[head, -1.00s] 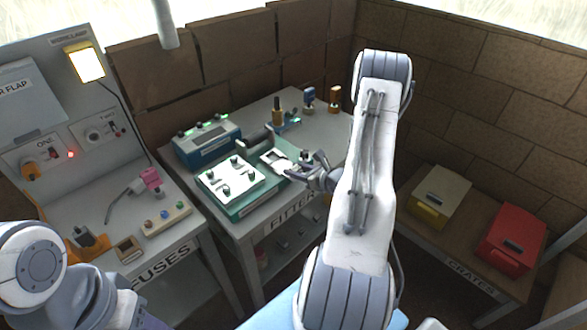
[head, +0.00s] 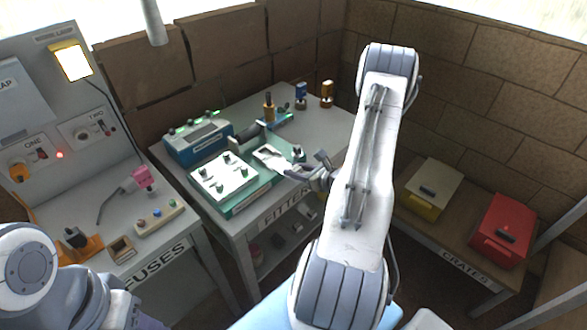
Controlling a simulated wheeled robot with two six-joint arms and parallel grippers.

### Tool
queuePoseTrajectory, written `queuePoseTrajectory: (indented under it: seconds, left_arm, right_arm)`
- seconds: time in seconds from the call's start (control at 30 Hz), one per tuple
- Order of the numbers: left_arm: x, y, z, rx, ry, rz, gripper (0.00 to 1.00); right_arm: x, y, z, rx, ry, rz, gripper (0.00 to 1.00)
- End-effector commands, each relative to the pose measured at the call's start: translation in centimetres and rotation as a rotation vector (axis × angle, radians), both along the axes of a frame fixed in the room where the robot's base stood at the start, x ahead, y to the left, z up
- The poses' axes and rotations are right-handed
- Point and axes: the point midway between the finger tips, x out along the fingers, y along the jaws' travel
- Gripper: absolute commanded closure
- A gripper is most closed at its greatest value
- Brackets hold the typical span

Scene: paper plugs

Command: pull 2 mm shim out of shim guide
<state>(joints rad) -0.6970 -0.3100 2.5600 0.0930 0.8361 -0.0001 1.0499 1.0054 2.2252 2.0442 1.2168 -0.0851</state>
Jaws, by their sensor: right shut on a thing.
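A green fixture (head: 237,207) with a white knobbed plate (head: 222,181) stands on the FITTER bench. A flat pale piece (head: 268,154) lies at its right end, by the shim guide area; I cannot tell the shim from the guide at this size. My right gripper (head: 288,172) is at the right front of this pale piece, low over the bench edge. It is shut on a small thin thing, taken to be the 2 mm shim, mostly hidden by the fingers. I cannot tell whether the shim is still in the guide. My left arm shows at the lower left, its gripper out of view.
A blue box (head: 198,141) with green lamps stands behind the fixture. Small blue and orange posts (head: 327,94) stand at the bench's back. The FUSES bench (head: 150,246) is left. A yellow crate (head: 425,203) and red crate (head: 499,231) stand right.

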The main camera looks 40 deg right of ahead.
Motion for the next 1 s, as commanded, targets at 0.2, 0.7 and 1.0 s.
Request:
queuePoseTrajectory:
  seconds: [0.2,0.7,1.0]
  left_arm:
    - [0.0,0.0,0.0,0.0,0.0,0.0,0.5]
    - [0.0,0.0,-0.1,0.0,0.0,0.0,0.5]
    - [0.0,0.0,-0.2,0.0,0.0,0.0,0.5]
  right_arm:
    - [-0.4,0.0,0.0,-0.001,-0.001,-0.001,1.0]
    - [-1.1,-0.2,0.0,-0.001,0.0,-0.002,1.0]
    - [-2.9,-0.3,0.0,0.0,-0.001,-0.003,1.0]
